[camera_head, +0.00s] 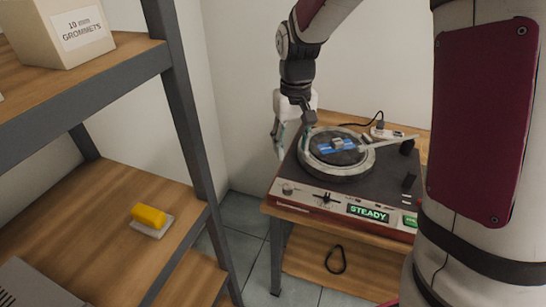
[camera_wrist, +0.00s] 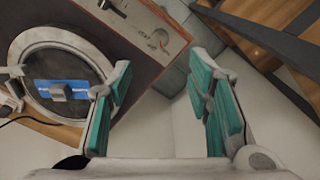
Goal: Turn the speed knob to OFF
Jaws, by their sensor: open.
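A turntable (camera_head: 300,172) stands on a wooden stand at the right of the head view. Its front panel holds a round grey knob (camera_head: 287,189) at the left end and a dark lever-like knob (camera_head: 325,198) beside it. I cannot read which is the speed knob. In the wrist view, the grey knob (camera_wrist: 164,42) sits by lettering like "start", and the dark knob (camera_wrist: 104,4) is at the top edge, partly cut off. My gripper (camera_wrist: 162,66) is open and empty, its green-padded fingers apart. In the head view, it hangs over the platter's left rear side, touching neither knob.
A green "STEADY" display (camera_head: 367,213) is on the panel. The platter (camera_head: 370,164) carries a blue label, with a tonearm (camera_head: 388,140) at right. A black loop (camera_head: 336,260) lies below the turntable.

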